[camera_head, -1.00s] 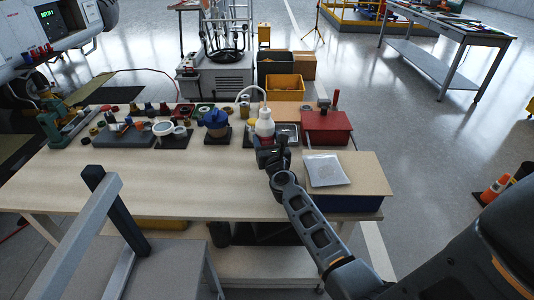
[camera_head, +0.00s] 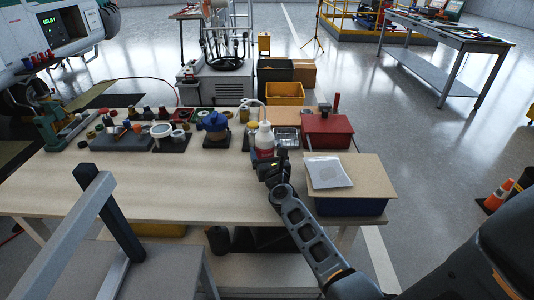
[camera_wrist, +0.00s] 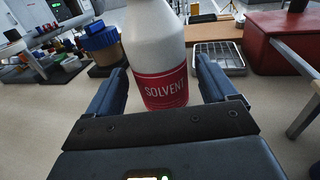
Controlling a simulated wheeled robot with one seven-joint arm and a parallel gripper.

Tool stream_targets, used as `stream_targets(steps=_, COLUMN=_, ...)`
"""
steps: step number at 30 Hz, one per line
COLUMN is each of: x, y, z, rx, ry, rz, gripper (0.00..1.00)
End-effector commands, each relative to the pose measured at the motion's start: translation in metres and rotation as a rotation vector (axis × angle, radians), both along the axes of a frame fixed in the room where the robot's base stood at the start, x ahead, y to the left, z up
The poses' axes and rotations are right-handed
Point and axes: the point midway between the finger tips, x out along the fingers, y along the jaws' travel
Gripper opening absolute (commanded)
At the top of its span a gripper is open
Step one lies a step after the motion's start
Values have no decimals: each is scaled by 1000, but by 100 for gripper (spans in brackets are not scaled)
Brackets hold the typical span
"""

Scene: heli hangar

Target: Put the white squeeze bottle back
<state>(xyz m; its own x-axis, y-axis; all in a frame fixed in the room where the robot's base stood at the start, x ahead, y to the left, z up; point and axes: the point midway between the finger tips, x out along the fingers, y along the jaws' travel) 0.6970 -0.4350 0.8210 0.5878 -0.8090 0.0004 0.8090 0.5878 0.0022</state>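The white squeeze bottle (camera_head: 264,139) stands upright at the right part of the workbench, with a bent nozzle and a red label. In the wrist view the bottle (camera_wrist: 160,50) shows its "SOLVENT" label close up; its top is out of that view. My gripper (camera_wrist: 160,88) is open, with one finger on each side of the bottle's lower part and a gap visible on both sides. In the head view my gripper (camera_head: 268,165) is at the bottle's near side. Exactly what lies under the bottle's base is hard to tell.
A blue-lidded jar (camera_head: 214,123) stands left of the bottle. A metal tray (camera_head: 287,138) and a red box (camera_head: 327,131) are to the right. A board-topped blue box (camera_head: 365,180) is at the near right. The bench's front left (camera_head: 130,185) is mostly clear.

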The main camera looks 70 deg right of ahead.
Motion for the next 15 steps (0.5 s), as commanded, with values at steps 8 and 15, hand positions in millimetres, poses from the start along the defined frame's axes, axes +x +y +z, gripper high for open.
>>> stream_targets(steps=8, x=0, y=0, z=0, rx=0, ry=0, rz=0, gripper=90)
stream_targets(steps=15, x=-10, y=15, z=2, rx=1, ry=2, rz=2, gripper=90)
